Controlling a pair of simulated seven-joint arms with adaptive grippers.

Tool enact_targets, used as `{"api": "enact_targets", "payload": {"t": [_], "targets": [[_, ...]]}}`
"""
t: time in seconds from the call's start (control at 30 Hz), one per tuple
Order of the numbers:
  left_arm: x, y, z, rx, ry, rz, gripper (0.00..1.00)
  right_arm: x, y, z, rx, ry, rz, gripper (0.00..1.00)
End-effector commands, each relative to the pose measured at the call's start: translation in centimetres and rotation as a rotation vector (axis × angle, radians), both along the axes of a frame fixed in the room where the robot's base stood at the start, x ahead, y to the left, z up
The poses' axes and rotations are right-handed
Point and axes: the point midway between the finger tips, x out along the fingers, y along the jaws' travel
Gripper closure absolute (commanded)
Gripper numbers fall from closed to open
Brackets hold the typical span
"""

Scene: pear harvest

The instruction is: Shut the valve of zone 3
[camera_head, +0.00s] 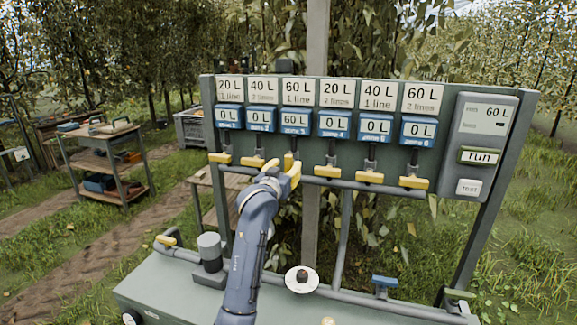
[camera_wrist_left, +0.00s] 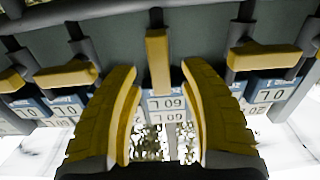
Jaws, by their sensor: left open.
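The zone 3 valve is the third from the left on the panel, under a blue display (camera_head: 295,119) reading 60 L. In the left wrist view, its yellow handle (camera_wrist_left: 158,58) points lengthwise along its pipe. The head view mostly hides this handle behind my gripper. My left gripper (camera_head: 282,168) is open at the valve. Its yellow fingers stand on either side of the handle, with a gap showing on both sides. My right gripper is not in view.
The neighbouring yellow handles, such as zone 2 (camera_head: 251,162) and zone 4 (camera_head: 327,171), lie crosswise, with displays at 0 L. A grey control box (camera_head: 476,184) with a run display is at the right. A green tank (camera_head: 165,288) with a pump stands below.

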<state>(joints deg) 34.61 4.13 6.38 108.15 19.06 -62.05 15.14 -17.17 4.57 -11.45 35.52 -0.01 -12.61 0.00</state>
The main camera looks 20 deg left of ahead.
Motion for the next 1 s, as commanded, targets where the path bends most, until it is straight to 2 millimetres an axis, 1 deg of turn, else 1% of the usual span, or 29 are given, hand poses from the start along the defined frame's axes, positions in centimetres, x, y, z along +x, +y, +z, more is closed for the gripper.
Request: {"api": "enact_targets", "payload": {"t": [0.1,0.3,0.7,0.73,1.0], "targets": [[1.3,0.1,0.0,0.000,0.001,0.000,0.56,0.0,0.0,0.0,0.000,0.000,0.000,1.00],[2.5,0.3,0.0,0.001,0.000,0.001,0.56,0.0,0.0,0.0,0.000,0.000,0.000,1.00],[2.8,0.3,0.0,0.001,0.000,0.001,0.56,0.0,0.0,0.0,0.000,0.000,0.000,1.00],[2.8,0.3,0.0,0.001,0.000,0.001,0.54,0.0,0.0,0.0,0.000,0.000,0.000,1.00],[2.8,0.3,0.0,0.001,0.000,0.001,0.85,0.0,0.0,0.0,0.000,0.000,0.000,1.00]]}}
